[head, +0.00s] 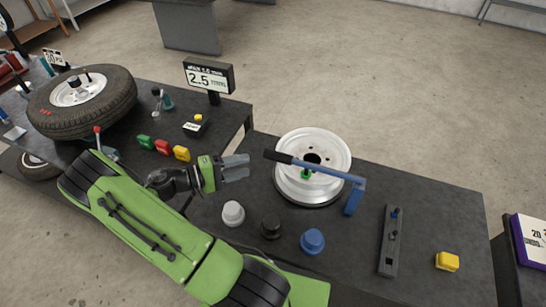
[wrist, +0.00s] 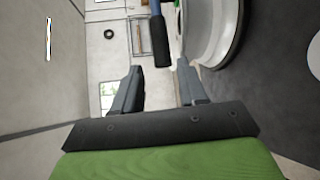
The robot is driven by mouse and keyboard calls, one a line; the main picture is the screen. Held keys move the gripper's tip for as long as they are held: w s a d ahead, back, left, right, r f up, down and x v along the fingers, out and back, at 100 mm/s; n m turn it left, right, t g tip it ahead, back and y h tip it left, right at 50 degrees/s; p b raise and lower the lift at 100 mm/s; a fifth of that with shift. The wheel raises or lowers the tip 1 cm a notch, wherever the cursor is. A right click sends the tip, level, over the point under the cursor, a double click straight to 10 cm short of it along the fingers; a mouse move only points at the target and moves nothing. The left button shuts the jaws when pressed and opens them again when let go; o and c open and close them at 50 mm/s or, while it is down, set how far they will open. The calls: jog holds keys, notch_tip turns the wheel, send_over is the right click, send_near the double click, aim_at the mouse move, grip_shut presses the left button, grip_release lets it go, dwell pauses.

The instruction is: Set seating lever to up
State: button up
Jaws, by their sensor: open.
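A blue lever (head: 325,169) with a black handle (head: 278,156) lies across the top of a white wheel rim (head: 335,147), roughly level. Its right end meets a blue upright post (head: 353,200). I take this as the seating lever. My gripper (head: 240,167) is open and empty, just left of the black handle and apart from it. In the wrist view, the black handle (wrist: 160,42) hangs ahead, between the lines of the two open fingers (wrist: 158,88) and beyond their tips. The rim (wrist: 212,35) shows to its right.
White (head: 233,213), black (head: 271,228) and blue (head: 312,241) round pieces stand in front of the rim. A dark slotted bar (head: 390,242) and yellow block (head: 447,261) lie to the right. A tyre (head: 85,103) and a "2.5" sign (head: 208,78) stand behind left.

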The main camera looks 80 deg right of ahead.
aim_at(273, 159)
jog(key=x, duration=1.2)
jog(key=shift+p, duration=0.35)
jog(key=shift+a, duration=0.1)
grip_shut()
